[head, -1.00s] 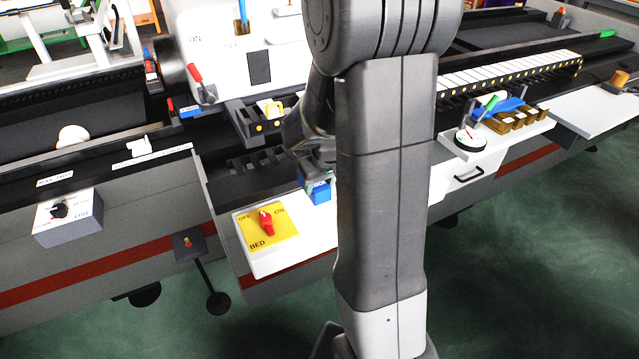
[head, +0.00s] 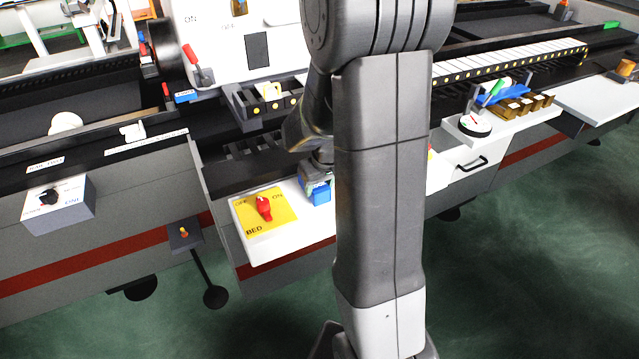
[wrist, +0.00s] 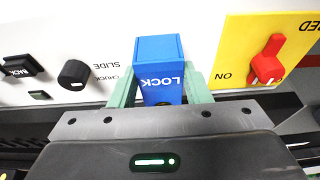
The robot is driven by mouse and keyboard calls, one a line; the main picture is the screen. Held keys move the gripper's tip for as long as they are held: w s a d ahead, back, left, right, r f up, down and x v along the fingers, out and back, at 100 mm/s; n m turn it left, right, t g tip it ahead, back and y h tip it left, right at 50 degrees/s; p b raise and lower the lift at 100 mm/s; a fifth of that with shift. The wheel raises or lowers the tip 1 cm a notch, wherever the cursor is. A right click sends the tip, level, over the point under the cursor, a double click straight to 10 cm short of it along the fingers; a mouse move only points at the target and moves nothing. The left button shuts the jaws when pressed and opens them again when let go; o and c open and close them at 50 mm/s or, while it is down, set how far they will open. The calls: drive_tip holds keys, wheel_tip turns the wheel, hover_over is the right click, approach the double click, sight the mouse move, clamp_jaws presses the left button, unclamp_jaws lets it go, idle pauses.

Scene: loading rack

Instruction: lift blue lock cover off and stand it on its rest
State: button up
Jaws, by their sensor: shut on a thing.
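The blue lock cover (wrist: 160,75) is a small box with LOCK in white letters. In the wrist view it sits between the two pale green fingers of my gripper (wrist: 160,88), which are shut on its sides. In the head view the cover (head: 319,194) shows just left of my arm, on the white control panel right of the yellow plate. My gripper (head: 316,180) is partly hidden there by my own arm. I cannot tell whether the cover touches the panel, and I cannot make out its rest.
A yellow BED plate (head: 266,213) with a red switch (head: 264,207) is close left of the cover in the head view. The wrist view shows a black knob (wrist: 75,74) and a BACK button (wrist: 20,66). A slotted dark rack (head: 262,150) lies behind.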

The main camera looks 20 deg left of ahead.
drive_tip(key=shift+f, duration=0.4)
drive_tip(key=o, duration=1.2)
drive_tip(key=shift+c, duration=0.2)
drive_tip(key=shift+r, duration=0.1)
drive_tip(key=v, duration=1.3)
drive_tip(key=shift+r, duration=0.35)
drive_tip(key=shift+s+d+f, duration=0.1)
